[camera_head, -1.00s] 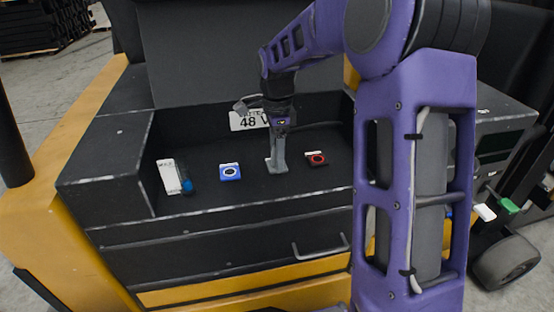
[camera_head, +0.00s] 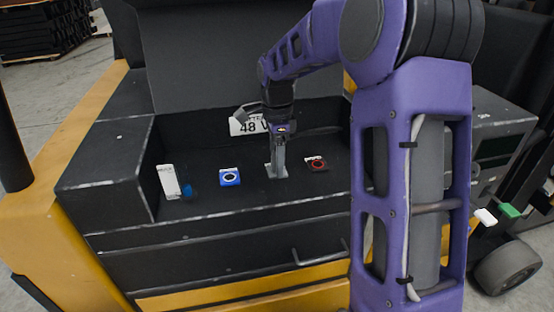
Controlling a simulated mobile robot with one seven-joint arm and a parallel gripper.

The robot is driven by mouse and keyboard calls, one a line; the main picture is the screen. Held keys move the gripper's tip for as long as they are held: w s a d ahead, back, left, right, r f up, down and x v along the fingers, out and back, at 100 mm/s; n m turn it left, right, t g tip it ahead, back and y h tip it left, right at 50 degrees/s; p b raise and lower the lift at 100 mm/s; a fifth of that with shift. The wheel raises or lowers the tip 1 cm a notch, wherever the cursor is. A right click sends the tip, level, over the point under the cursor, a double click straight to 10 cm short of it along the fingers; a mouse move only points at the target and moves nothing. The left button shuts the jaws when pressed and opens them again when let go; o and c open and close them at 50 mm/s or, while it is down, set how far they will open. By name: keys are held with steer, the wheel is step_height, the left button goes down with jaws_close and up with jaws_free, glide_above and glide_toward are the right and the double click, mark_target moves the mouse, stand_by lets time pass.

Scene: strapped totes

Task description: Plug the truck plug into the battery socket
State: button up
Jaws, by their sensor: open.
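My gripper (camera_head: 276,171) points down into the black battery bay, between two sockets. Its grey fingers are open, with nothing seen between them. A blue square socket (camera_head: 230,177) with a white ring sits on the bay floor to its left. A dark socket (camera_head: 317,164) with a red ring and a white label sits to its right. A white upright block (camera_head: 169,181) stands at the far left of the bay, with a small blue part (camera_head: 187,191) beside it. I cannot tell which of these is the truck plug. Whether the fingertips touch the floor is unclear.
A "48 V" sign (camera_head: 248,124) hangs on the bay's back wall, partly hidden by my wrist. The bay's left wall (camera_head: 110,190) and front edge are raised. A green connector (camera_head: 509,211) and a white one (camera_head: 485,216) lie at the right, outside the bay.

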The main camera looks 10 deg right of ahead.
stand_by(0.4)
jaws_close()
steer(key=shift+r, duration=0.15)
stand_by(1.3)
steer(key=shift+r+p, duration=1.35)
steer(key=shift+r, duration=1.55)
steer(key=shift+r, duration=3)
